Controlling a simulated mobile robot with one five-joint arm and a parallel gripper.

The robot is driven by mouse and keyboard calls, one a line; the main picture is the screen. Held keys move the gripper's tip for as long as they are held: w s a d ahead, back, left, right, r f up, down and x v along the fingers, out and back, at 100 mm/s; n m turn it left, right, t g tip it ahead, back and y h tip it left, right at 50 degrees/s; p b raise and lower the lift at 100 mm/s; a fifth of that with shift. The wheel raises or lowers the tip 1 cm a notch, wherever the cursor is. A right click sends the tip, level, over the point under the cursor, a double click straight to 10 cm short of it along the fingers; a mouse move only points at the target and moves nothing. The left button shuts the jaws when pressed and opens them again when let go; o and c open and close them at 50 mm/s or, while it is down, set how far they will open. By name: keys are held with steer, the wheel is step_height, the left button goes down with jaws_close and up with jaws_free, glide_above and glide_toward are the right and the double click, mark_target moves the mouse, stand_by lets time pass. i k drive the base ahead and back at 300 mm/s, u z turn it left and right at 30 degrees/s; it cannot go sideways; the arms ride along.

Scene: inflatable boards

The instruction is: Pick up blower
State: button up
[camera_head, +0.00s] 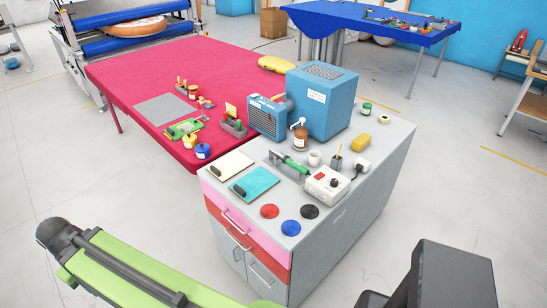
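I cannot tell for sure which thing is the blower. A green-handled tool (295,166) lies by a grey bracket on the grey cabinet top (372,193), left of a white control box with a red switch (327,184). A small blue unit with a dark grille (268,117) stands at the cabinet's back left, beside a larger blue box (325,98) with a white label. A green and black part of my arm crosses the lower left, well apart from the cabinet items. My gripper's fingers do not show.
A red table (220,70) holding small tools and jars adjoins the cabinet. On the cabinet are a brown pump bottle (300,136), a white cup (315,158), a yellow sponge (361,144), two clipboards and coloured discs.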

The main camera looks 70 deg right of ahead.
mark_target(285, 159)
steer(key=z, duration=0.4)
steer(key=i, duration=1.2)
steer(key=z, duration=0.8)
steer(key=k, duration=0.85)
steer(key=z, duration=0.15)
steer(key=i, duration=0.85)
steer(key=u, duration=0.05)
